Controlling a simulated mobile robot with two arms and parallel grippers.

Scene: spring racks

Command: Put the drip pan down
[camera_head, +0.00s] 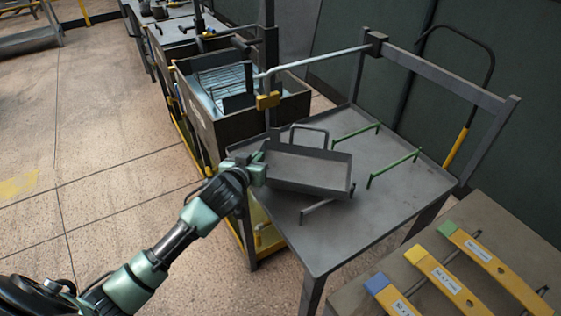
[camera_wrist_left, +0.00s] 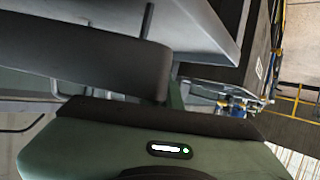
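The drip pan (camera_head: 308,168) is a shallow grey rectangular tray over the left part of the grey metal table (camera_head: 345,240). My left gripper (camera_head: 259,165) is at the pan's left end and appears shut on it; the exact grip is partly hidden. The head view does not clearly show whether the pan's underside touches the table. In the left wrist view, a dark finger (camera_wrist_left: 120,65) lies in front of a grey metal surface, and the other finger cannot be made out. My right gripper is not in view.
Two green rails (camera_head: 394,168) stand on the table right of the pan. Grey bar handles rise behind (camera_head: 310,128) and in front of it (camera_head: 325,204). A deep bin (camera_head: 240,122) stands behind left. A bench with yellow labelled bars (camera_head: 455,282) is at the lower right.

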